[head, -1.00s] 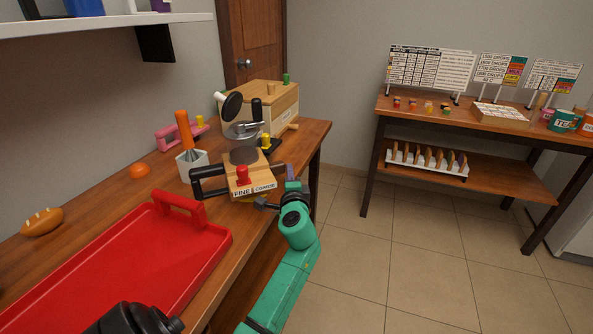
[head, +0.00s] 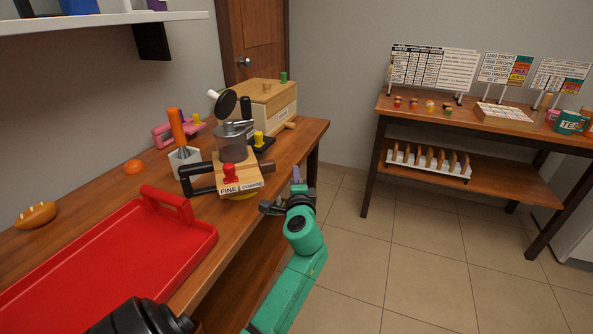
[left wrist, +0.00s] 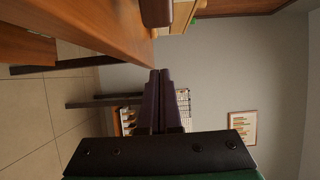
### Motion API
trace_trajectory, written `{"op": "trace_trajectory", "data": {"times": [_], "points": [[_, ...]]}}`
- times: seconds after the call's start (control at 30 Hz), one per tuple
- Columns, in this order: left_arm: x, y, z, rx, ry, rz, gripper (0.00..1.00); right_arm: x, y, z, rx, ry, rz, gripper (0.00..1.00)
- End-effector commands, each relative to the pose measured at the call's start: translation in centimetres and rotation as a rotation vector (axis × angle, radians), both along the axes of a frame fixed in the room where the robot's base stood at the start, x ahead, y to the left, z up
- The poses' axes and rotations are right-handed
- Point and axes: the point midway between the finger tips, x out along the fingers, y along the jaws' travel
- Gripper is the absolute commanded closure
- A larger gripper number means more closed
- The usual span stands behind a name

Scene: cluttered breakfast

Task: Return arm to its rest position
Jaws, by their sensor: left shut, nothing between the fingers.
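My left gripper (head: 297,178) is at the end of the green arm, past the front edge of the wooden counter (head: 262,212). Its purple fingers are shut and empty. They also show closed together in the left wrist view (left wrist: 160,76). It is to the right of the coffee grinder (head: 236,150), which has a wooden base, a red knob and labels reading FINE and COARSE. A gap shows between the gripper and the grinder's dark handle (head: 281,167). My right gripper is not in view.
A red tray (head: 120,265) lies on the near counter. Tiled floor (head: 400,255) is open to the right, before a second table (head: 490,130).

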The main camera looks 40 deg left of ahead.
Motion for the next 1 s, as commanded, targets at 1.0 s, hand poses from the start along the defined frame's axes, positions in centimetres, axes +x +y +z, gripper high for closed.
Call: {"op": "trace_trajectory", "data": {"times": [1.0], "points": [[-3.0,-11.3,-25.7,-0.486,0.307,-0.235,1.0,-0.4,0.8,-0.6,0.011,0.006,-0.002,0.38]]}}
